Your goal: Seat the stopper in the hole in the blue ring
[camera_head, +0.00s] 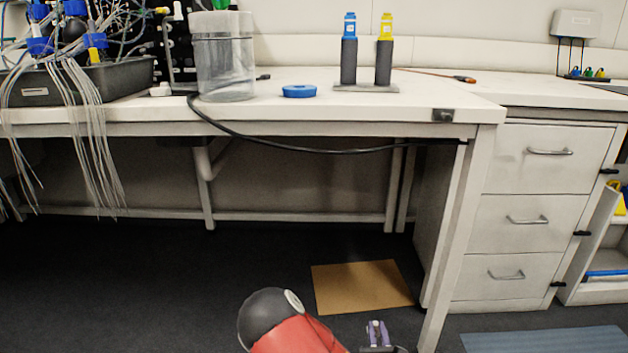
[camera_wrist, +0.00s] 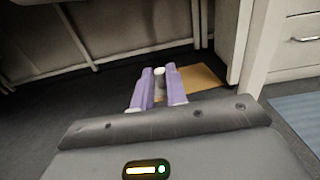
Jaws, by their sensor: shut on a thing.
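The blue ring (camera_head: 299,91) lies flat on the white bench top near its front edge; its hole is seen at too low an angle to make out. My gripper (camera_head: 377,328) is low in front of the bench, below the bench top and well away from the ring. In the wrist view, the two purple fingers of my gripper (camera_wrist: 160,78) are shut on a small pale piece, seemingly the stopper (camera_wrist: 160,71). Its whitish end shows between the fingertips; the rest is mostly hidden. The ring is not in the wrist view.
A clear container (camera_head: 225,60) stands left of the ring. Right of it, a stand (camera_head: 366,88) holds two dark tubes with blue and yellow tops. A black cable (camera_head: 290,149) droops along the bench front. A drawer cabinet (camera_head: 540,215) stands at right; a brown mat (camera_head: 360,286) lies on the floor.

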